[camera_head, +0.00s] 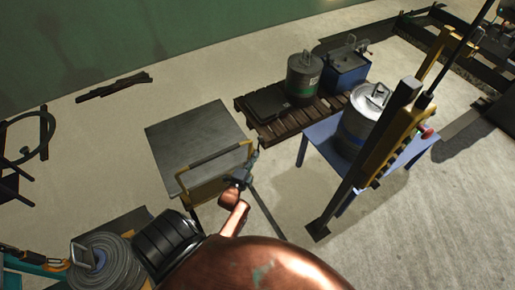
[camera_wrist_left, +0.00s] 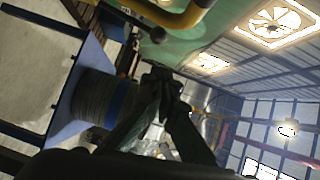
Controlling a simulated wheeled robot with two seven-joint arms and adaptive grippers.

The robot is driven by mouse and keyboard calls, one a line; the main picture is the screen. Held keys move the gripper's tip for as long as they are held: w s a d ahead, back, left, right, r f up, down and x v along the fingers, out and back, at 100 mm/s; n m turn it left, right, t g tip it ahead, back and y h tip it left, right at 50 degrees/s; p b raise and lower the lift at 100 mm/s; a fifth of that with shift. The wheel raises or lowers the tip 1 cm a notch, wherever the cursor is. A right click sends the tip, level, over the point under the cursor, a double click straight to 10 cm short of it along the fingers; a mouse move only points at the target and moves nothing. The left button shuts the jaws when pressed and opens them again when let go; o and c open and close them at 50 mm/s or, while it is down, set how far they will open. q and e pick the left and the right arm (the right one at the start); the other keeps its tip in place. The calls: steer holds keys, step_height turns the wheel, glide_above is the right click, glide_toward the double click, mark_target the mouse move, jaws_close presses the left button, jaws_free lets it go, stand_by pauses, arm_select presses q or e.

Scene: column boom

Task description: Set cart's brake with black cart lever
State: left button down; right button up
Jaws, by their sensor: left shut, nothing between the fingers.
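The cart (camera_head: 195,132) has a flat grey top and a yellow push handle (camera_head: 215,158) along its near side. My left gripper (camera_head: 246,168) is at the right end of this handle, shut and empty. Its closed fingertips (camera_wrist_left: 162,78) show in the left wrist view, with the yellow handle bar (camera_wrist_left: 165,14) above them. A small dark part shows by the fingers at the handle's right end; I cannot tell whether it is the black cart lever or whether the fingers touch it. My copper-coloured arm hides the floor in front. My right gripper is not in view.
A wooden pallet (camera_head: 254,128) behind the cart holds a green-banded canister (camera_head: 304,75) and a blue box (camera_head: 346,70). A blue table (camera_head: 403,152) with a silver canister (camera_head: 360,128) stands right, behind a dark post with a yellow control box. Coiled hose (camera_head: 103,262) lies front left.

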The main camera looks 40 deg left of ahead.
arm_select(q)
steer(key=shift+v, duration=2.25)
steer(key=shift+d+r, duration=0.15)
steer(key=s+d+f+n+g+h, duration=0.1)
steer(key=s+d+f+n+g, duration=0.2)
steer(key=f, duration=0.7)
steer(key=s+d+f+n+g+h, duration=0.1)
steer(key=s+d+f+g, duration=0.1)
steer(key=s+d+f, duration=0.5)
steer(key=s+f+n+g+h, duration=0.1)
steer(key=s+f+n+g, duration=0.15)
steer(key=f, duration=0.95)
steer(key=s+d+f+n+g, duration=0.1)
steer(key=s+f, duration=0.4)
steer(key=s, duration=0.6)
steer(key=s+d+f+n+g+h, duration=0.1)
steer(key=s+f+g, duration=0.3)
steer(key=s, duration=0.7)
steer(key=s+d+f+n+g, duration=0.1)
steer(key=s+f+n+g, duration=0.2)
steer(key=s+f, duration=0.4)
steer(key=s, duration=0.4)
steer(key=shift+d+h, duration=0.3)
steer(key=shift+f+n, duration=0.1)
steer(key=shift+n, duration=0.15)
